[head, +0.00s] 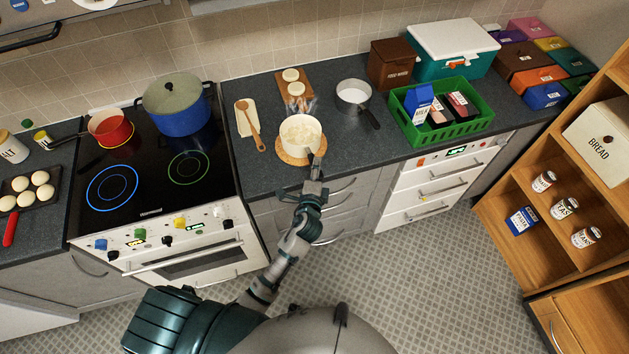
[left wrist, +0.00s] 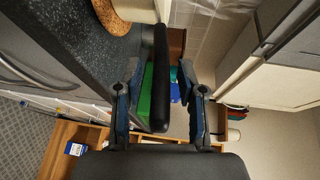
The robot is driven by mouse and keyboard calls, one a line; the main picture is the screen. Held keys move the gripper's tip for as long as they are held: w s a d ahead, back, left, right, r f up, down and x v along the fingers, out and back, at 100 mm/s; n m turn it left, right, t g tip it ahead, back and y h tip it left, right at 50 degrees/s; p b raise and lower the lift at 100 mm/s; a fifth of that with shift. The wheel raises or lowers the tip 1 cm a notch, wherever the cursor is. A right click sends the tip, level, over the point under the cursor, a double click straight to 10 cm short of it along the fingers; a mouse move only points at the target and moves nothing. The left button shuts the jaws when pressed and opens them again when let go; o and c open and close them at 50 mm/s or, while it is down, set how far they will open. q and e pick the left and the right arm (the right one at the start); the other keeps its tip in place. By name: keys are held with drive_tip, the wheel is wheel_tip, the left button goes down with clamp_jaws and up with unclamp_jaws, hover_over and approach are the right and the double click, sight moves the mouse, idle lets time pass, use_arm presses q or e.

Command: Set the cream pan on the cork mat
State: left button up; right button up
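The cream pan (head: 300,131) sits upright on the round cork mat (head: 285,157) near the counter's front edge. The pan holds something pale. Its handle points toward me. In the left wrist view the black handle (left wrist: 158,85) runs between the fingers of my left gripper (left wrist: 158,75), with a clear gap on the right side. The gripper is open around the handle. A bit of the cork mat (left wrist: 112,18) shows at the top there, under the pan. In the head view my left gripper (head: 317,168) is at the handle and partly hides it. My right gripper is out of view.
A wooden spoon (head: 251,128) on a cream rest lies left of the pan. A wooden board (head: 294,88) with pale rounds is behind it. A grey saucepan (head: 354,96) and green crate (head: 443,140) stand to the right. The stove (head: 150,180) is at left.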

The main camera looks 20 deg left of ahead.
use_arm(q)
drive_tip(key=v, duration=1)
drive_tip(key=shift+s+b, duration=0.25)
drive_tip(key=shift+b, duration=0.2)
wheel_tip(320, 180, down, 22)
drive_tip(key=s+d+n+g+h, duration=0.1)
drive_tip(key=s+g+h, duration=0.1)
drive_tip(key=g, duration=0.2)
drive_tip(key=s+a+f+n+g, duration=0.15)
drive_tip(key=s+f, duration=0.25)
drive_tip(key=f, duration=0.5)
drive_tip(key=s+f+n+g, duration=0.25)
drive_tip(key=s+f, duration=0.25)
drive_tip(key=f, duration=0.3)
drive_tip(key=s+a+f+n+g, duration=0.2)
drive_tip(key=s+f, duration=0.4)
drive_tip(key=s, duration=0.4)
drive_tip(key=s+a+f+n+g, duration=0.2)
drive_tip(key=s+a+f+n, duration=0.2)
drive_tip(key=s, duration=0.6)
drive_tip(key=s+a+f+n+g, duration=0.2)
drive_tip(key=s+a+f+g, duration=0.1)
drive_tip(key=s+f, duration=0.5)
drive_tip(key=shift+s+a+f+n+h+b, duration=0.3)
drive_tip(key=shift+s+a+f+n, duration=0.1)
drive_tip(key=shift+s, duration=0.65)
